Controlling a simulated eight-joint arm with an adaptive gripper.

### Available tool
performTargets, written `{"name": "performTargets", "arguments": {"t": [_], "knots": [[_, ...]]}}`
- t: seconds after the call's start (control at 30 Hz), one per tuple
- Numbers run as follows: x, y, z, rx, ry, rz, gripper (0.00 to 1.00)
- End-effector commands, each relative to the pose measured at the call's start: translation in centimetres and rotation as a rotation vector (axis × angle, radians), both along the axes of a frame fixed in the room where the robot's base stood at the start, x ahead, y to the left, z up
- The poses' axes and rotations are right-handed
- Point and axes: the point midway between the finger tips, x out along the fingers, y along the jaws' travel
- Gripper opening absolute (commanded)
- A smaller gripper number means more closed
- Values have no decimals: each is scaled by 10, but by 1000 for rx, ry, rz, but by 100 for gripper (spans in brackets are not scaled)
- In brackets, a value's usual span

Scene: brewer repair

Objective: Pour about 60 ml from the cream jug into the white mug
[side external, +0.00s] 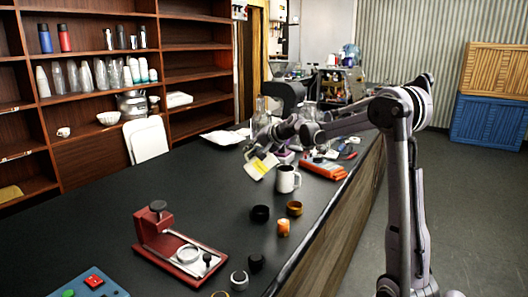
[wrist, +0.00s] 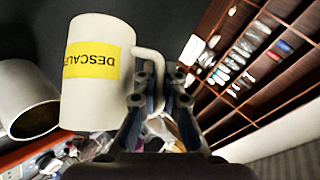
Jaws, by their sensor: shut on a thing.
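The cream jug (wrist: 95,95) has a handle and a yellow label (wrist: 92,61) that reads "DESCALE", its end cut off. My gripper (wrist: 158,90) is shut on the jug's handle. In the side view the jug (side external: 257,170) is tilted, held off the counter just left of the white mug. The white mug (side external: 287,181) stands upright on the dark counter. In the wrist view the mug (wrist: 32,120) is at the left edge, its dark opening showing. No stream of liquid is visible, and the contents of jug and mug cannot be made out.
An orange-red item (side external: 322,168) lies behind the mug to the right. A black ring (side external: 260,213), an amber ring (side external: 295,208) and an orange cylinder (side external: 283,228) stand in front. A red fixture (side external: 160,240) stands front left. The counter left of the mug is clear.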

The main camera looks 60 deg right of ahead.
Motion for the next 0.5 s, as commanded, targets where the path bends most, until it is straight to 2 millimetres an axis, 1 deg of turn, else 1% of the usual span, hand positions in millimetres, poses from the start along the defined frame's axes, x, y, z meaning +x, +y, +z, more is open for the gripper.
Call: {"name": "performTargets", "arguments": {"t": [0.3,0.5], "knots": [[8,8,-16,-107,103,3,0],[11,11,-22,-150,144,3,0]]}}
